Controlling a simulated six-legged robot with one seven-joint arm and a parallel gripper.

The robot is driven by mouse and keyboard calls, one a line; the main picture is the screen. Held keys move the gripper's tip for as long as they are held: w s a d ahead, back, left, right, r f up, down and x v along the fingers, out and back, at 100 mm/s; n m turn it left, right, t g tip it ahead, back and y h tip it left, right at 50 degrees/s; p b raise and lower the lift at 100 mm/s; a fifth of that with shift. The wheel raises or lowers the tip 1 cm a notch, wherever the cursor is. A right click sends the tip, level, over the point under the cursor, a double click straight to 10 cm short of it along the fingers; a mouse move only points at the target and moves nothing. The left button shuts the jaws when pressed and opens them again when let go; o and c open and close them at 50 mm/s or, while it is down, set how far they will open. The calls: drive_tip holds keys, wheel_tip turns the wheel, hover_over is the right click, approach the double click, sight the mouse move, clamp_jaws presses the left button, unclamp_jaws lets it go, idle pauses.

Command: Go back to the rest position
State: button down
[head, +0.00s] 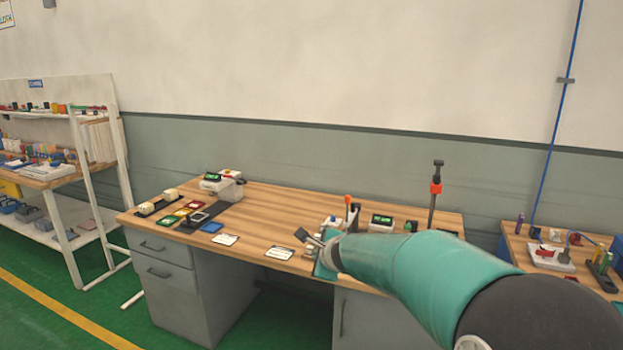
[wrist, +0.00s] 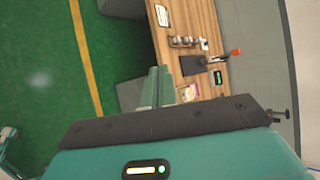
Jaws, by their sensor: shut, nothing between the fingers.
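My teal arm reaches in from the lower right of the head view. My gripper (head: 309,238) is over the front part of the wooden workbench (head: 265,215), near its front edge. In the wrist view my gripper (wrist: 157,80) shows two greenish fingers side by side, shut with nothing held. The workbench (wrist: 195,15) appears turned on its side there, beyond the fingers. The arm hides part of the bench's right front and some of what stands there.
A shelf (head: 65,170) stands left, a second table (head: 570,270) right. Green floor (head: 30,315) is open at front left.

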drive_tip(key=s+d+r+n+g, duration=0.1)
drive_tip(key=s+d+r+n, duration=0.15)
drive_tip(key=s+n, duration=0.45)
drive_tip(key=s+d+r+n+g, duration=0.1)
drive_tip(key=s+d+r+n, duration=0.15)
drive_tip(key=s, duration=0.75)
drive_tip(key=s+d+f+n+g+h, duration=0.1)
drive_tip(key=s+d+n, duration=0.3)
drive_tip(key=s, duration=0.7)
drive_tip(key=s+d+f+n+g+h, duration=0.2)
drive_tip(key=s+d+n, duration=0.3)
drive_tip(key=s, duration=0.6)
drive_tip(key=shift+f+n+h, duration=0.25)
drive_tip(key=shift+n+h, duration=0.05)
drive_tip(key=shift+n, duration=0.25)
